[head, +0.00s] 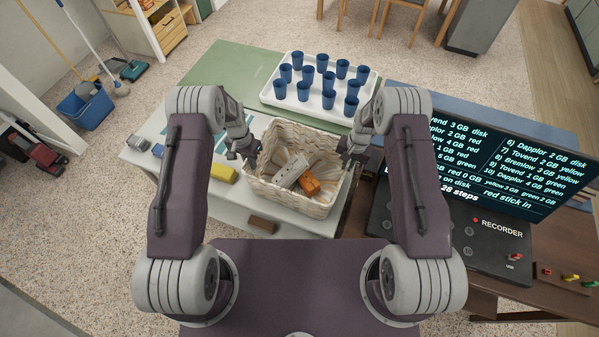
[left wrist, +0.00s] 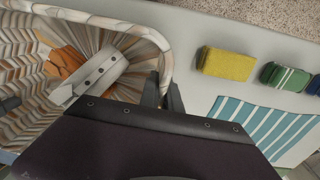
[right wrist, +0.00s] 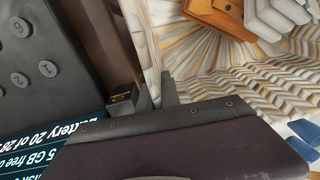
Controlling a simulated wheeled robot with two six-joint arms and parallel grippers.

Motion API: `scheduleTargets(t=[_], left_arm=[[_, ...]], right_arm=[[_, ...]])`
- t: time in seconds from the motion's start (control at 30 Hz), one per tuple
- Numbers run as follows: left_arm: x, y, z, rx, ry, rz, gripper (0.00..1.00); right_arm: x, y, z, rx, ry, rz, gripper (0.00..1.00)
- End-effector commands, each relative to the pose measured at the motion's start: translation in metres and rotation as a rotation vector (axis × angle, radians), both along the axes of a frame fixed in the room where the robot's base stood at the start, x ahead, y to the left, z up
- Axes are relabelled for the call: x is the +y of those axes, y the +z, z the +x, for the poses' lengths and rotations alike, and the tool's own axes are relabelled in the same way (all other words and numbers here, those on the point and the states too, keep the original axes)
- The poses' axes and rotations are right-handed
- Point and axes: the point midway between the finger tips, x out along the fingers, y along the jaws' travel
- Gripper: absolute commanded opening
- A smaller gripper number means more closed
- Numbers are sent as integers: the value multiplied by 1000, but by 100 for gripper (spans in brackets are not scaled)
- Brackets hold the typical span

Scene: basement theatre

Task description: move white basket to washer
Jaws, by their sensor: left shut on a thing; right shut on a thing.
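The white basket (head: 289,199) is a woven, cream-coloured box on the pale table in the middle of the head view. A light grey block with holes (head: 289,172) and an orange block (head: 311,185) lie in it. My left gripper (head: 252,158) is shut on the basket's left wall; its fingers straddle the rim (left wrist: 122,17) in the left wrist view. My right gripper (head: 347,157) is shut on the right wall, and the woven wall (right wrist: 225,85) fills much of the right wrist view. I cannot pick out a washer in any view.
A white tray (head: 268,97) with several blue cups stands just behind the basket. A yellow block (head: 222,172) lies left of it, and a brown block (head: 262,224) in front. A recorder (head: 492,232) and screen stand at the right.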

Motion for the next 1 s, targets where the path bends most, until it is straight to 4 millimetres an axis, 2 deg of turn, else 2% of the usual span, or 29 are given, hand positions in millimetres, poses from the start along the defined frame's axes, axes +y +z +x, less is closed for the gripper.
scheduleTargets(t=[0.57,0.67,1.0], left_arm=[[1,3,1,-3,0,1,0],[1,10,1,-3,0,1,0],[1,51,1,-2,0,1,0]], right_arm=[[-1,3,1,-2,0,-1,0],[-1,10,1,-2,0,-1,0],[-1,51,1,-1,0,0,0]])
